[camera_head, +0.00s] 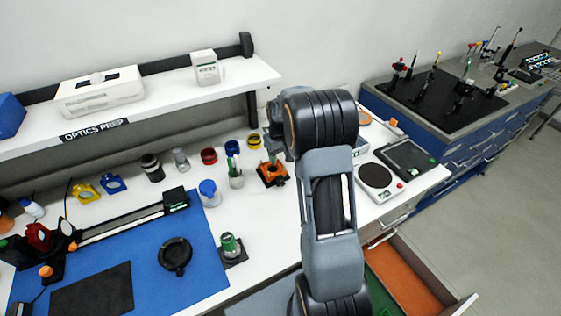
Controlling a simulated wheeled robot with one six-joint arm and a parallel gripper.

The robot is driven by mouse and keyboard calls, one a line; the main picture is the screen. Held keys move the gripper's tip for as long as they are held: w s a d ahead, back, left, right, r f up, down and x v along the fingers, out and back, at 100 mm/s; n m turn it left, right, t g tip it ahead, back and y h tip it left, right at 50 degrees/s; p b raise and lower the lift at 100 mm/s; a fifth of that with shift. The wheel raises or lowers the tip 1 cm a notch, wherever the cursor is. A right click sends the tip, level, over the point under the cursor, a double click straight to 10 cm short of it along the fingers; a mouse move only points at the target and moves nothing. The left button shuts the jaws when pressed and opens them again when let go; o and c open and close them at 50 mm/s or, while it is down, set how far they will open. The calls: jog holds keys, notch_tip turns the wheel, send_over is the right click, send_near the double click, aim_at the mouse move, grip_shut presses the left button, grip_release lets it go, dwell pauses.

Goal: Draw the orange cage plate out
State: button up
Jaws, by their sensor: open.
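The orange cage plate (272,174) is at the back middle of the white bench, with dark parts around it. I cannot tell how it is seated. My gripper (272,155) points down right over it, partly hidden by my own wrist. Its jaws are open. The fingertips are small and close to the orange piece, and I cannot tell whether they touch it.
A yellow-ringed jar (254,141), a red-ringed jar (209,156) and a cup with tools (235,175) stand left of the plate. The shelf (220,88) hangs behind. A balance (376,177) stands at right, above an open drawer (405,280).

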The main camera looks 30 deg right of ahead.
aim_at(280, 165)
jog(key=shift+f, duration=1.85)
grip_shut()
